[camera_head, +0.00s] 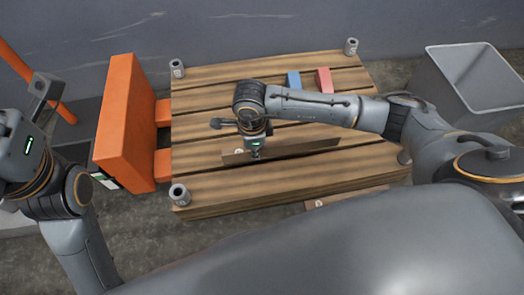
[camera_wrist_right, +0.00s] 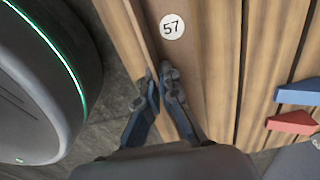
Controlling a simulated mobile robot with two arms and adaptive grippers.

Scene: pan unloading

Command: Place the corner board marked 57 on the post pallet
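The brown corner board marked 57 (camera_head: 300,147) is a long angled strip lying across the middle of the wooden post pallet (camera_head: 250,190). Its round white label with 57 shows clearly in the right wrist view (camera_wrist_right: 172,27). My right gripper (camera_head: 255,155) is at the board's left part, pointing down. In the wrist view the right fingertips (camera_wrist_right: 160,78) sit close together, one on each side of the board's thin edge, and appear shut on it. My left gripper (camera_head: 42,88) is at the far left, away from the pallet; its fingers are unclear.
Grey posts stand at the pallet corners, one at front left (camera_head: 180,195). A blue block (camera_head: 293,80) and a red block (camera_head: 325,78) lie toward the back. An orange upright panel (camera_head: 125,120) stands left, a grey bin (camera_head: 485,80) right. Another labelled board (camera_head: 345,196) shows below the front edge.

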